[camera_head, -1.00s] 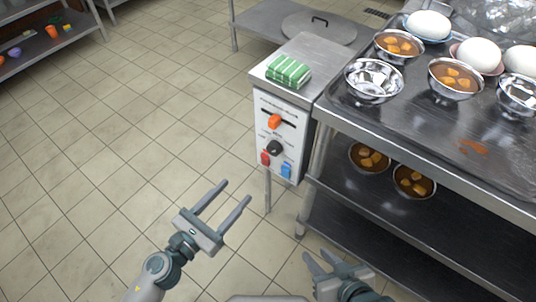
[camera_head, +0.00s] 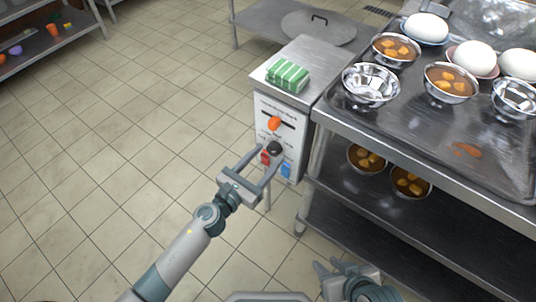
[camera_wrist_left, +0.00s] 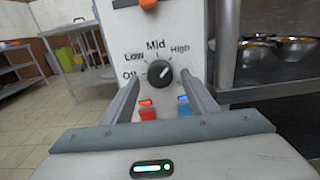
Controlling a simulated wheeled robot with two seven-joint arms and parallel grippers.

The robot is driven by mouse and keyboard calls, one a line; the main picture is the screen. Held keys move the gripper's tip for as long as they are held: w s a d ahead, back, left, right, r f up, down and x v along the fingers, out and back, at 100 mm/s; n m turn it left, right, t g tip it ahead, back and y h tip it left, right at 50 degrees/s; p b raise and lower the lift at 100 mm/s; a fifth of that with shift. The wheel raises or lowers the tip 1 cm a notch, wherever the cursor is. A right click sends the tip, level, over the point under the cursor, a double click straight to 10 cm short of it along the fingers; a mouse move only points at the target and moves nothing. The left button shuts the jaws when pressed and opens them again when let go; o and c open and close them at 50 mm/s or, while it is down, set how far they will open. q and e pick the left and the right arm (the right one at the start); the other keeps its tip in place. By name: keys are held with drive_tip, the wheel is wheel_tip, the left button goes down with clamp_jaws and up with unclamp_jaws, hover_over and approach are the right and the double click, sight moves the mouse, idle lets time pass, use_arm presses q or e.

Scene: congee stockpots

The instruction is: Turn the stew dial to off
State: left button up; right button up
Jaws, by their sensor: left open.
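The stew dial is a round black knob (camera_head: 275,148) on the white front panel of a steel control box. In the left wrist view the dial (camera_wrist_left: 159,73) has Off, Low, Mid and High printed around it. A pale mark on it seems to point up and right, towards High. My left gripper (camera_head: 269,157) is open in front of the panel, its fingers pointing at the dial. In the wrist view its fingers (camera_wrist_left: 160,79) stand either side of the dial; I cannot tell whether they touch it. My right gripper (camera_head: 326,268) is low at the bottom, fingers apart and empty.
An orange knob (camera_head: 274,123) sits above the dial; a red switch (camera_wrist_left: 148,113) and a blue switch (camera_wrist_left: 184,107) sit below. A green striped cloth (camera_head: 288,75) lies on the box. The steel counter (camera_head: 420,135) with several bowls stands right. Floor left is clear.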

use_arm(q)
drive_tip(key=shift+w+d, duration=0.4)
drive_tip(key=shift+w, duration=0.1)
drive_tip(key=shift+c, duration=0.7)
drive_tip(key=c, duration=0.9)
